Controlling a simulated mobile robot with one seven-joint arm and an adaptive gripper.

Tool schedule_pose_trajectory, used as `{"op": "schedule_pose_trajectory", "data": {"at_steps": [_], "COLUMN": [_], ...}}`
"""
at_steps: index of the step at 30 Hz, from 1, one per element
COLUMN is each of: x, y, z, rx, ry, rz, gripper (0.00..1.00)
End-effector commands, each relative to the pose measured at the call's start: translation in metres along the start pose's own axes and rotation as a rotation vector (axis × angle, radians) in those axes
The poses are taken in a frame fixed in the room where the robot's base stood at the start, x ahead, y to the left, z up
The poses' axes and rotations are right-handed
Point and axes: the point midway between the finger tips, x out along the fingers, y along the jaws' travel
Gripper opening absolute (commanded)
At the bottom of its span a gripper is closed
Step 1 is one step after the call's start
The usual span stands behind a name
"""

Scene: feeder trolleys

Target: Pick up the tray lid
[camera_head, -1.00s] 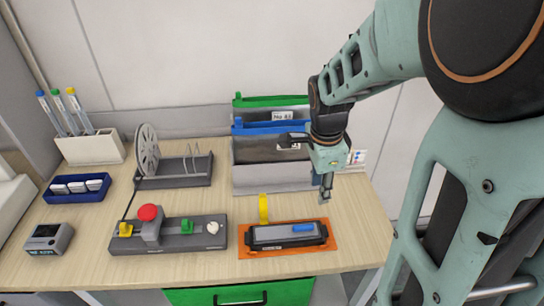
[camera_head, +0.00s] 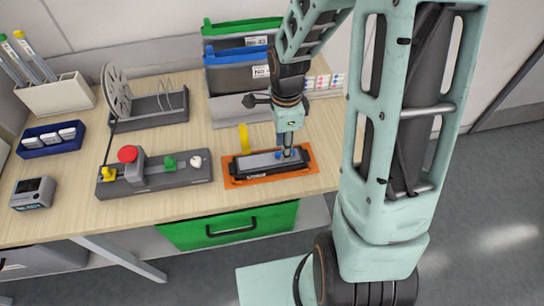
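The tray lid (camera_head: 256,162) is a grey plate with a blue handle (camera_head: 278,155) toward its right end. It lies flat on a black tray (camera_head: 242,176) on an orange mat (camera_head: 230,183). My gripper (camera_head: 287,154) points down at the right part of the lid, right at the blue handle, and partly hides it. Its fingertips are small here; I cannot tell whether they are apart or closed on the handle. The lid looks seated on the tray.
A yellow upright piece (camera_head: 244,138) stands just behind the mat. A control box with a red button (camera_head: 128,154) is to the left. Green and blue bins (camera_head: 237,75) stand behind my gripper. A green drawer (camera_head: 230,228) is below the table edge.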

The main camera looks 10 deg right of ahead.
Motion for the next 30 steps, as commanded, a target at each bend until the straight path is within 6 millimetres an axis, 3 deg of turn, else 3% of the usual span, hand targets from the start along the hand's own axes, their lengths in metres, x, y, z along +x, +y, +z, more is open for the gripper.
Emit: {"op": "schedule_pose_trajectory", "data": {"at_steps": [6, 13, 22, 30], "x": [0.019, 0.020, 0.019, 0.019], "y": [0.001, 0.000, 0.000, 0.000], "z": [0.000, 0.000, 0.000, 0.000], "rx": [0.000, -0.001, -0.001, -0.001], "ry": [0.000, 0.001, 0.001, 0.001], "rz": [0.001, -0.001, -0.001, -0.001], "gripper": [0.32, 0.32, 0.01, 0.00]}}
